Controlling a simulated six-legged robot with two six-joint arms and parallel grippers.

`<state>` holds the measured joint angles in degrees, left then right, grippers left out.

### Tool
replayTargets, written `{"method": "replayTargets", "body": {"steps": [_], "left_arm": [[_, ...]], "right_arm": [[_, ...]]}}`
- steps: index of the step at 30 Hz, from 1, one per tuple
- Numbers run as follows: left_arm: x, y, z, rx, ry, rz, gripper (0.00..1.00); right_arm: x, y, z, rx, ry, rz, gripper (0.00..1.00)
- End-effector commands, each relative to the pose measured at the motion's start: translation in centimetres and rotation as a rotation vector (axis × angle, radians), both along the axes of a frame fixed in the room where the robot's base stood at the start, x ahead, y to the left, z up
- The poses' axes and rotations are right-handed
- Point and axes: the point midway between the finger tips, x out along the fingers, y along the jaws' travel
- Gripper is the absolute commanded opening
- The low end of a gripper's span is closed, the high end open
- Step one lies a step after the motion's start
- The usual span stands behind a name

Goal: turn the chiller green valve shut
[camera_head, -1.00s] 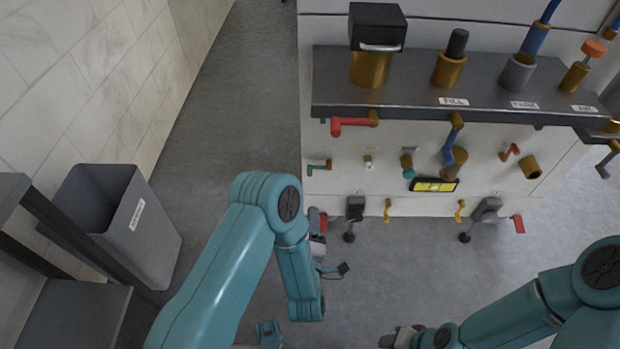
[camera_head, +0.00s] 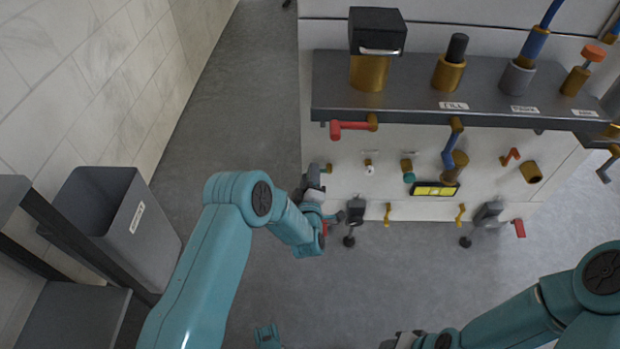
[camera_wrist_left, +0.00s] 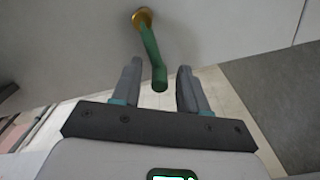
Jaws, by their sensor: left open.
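The green valve handle (camera_wrist_left: 152,58) hangs from a brass fitting (camera_wrist_left: 143,17) on the pale panel in the left wrist view. My left gripper (camera_wrist_left: 160,78) is open, with one finger on each side of the handle's lower end and a gap visible on both sides. In the head view my left gripper (camera_head: 314,181) is at the panel's left edge and hides the green handle; only the brass fitting (camera_head: 328,168) shows. A grey end part of my right arm (camera_head: 402,339) shows at the bottom edge, and its fingers cannot be made out.
A red-handled valve (camera_head: 350,126) is just above, under the dark shelf (camera_head: 420,105). A black fitting (camera_head: 355,212) and a yellow handle (camera_head: 387,214) are below right. A grey bin (camera_head: 150,235) stands left. The floor between is clear.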

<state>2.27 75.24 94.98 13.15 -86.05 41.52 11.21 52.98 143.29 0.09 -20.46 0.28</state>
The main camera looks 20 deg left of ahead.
Motion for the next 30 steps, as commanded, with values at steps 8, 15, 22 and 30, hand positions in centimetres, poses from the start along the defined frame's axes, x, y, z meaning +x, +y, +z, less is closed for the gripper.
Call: {"method": "replayTargets", "body": {"steps": [8, 15, 22, 30], "left_arm": [[0.57, 0.16, 0.08, 0.0, 0.0, 0.0, 0.43], [0.52, 0.16, 0.01, 0.0, 0.001, 0.0, 0.0], [0.45, 0.18, -0.09, 0.007, 0.008, 0.0, 0.0], [0.4, 0.15, 0.33, 0.102, 0.039, 0.001, 0.0]], "right_arm": [[0.04, -0.04, -0.12, 0.0, 0.0, -0.002, 0.43], [0.03, -0.04, -0.13, 0.0, -0.001, -0.001, 0.43], [0.02, -0.03, -0.15, 0.0, -0.001, -0.001, 0.43], [0.02, -0.04, -0.18, 0.0, -0.001, -0.001, 0.43]]}}
